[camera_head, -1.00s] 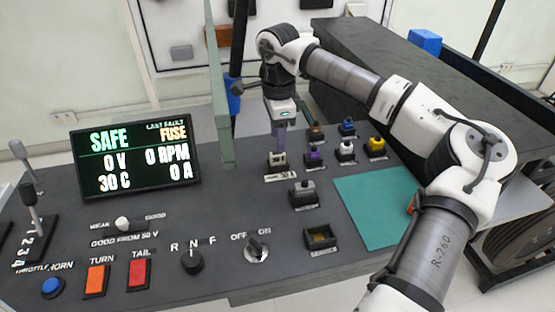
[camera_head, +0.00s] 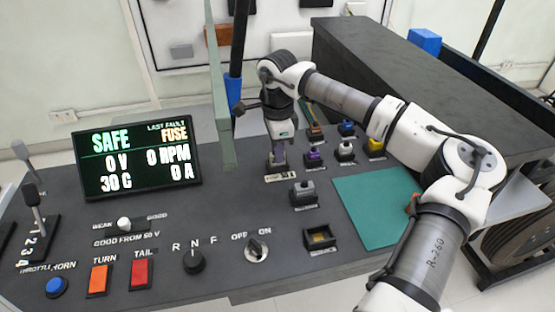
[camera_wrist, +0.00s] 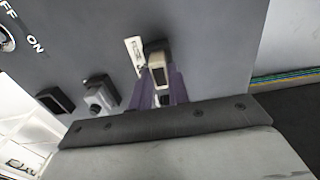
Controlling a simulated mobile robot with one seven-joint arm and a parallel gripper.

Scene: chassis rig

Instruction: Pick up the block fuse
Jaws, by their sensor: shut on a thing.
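The block fuse (camera_wrist: 159,74) is a small off-white and dark block between my purple fingertips in the wrist view. In the head view my gripper (camera_head: 277,162) points down over the labelled spot on the dark console, and it mostly hides the fuse. My gripper also shows in the wrist view (camera_wrist: 161,84), shut on the block fuse with a finger on each side. A dark part shows at the fuse's far end; I cannot tell whether the fuse is clear of its seat.
Purple (camera_head: 313,157), white (camera_head: 346,151) and yellow (camera_head: 376,147) plugs stand close to the right. A grey block (camera_head: 303,193) stands nearer the front, beside a teal mat (camera_head: 372,205). A green upright panel (camera_head: 221,90) and a display (camera_head: 137,157) are to the left.

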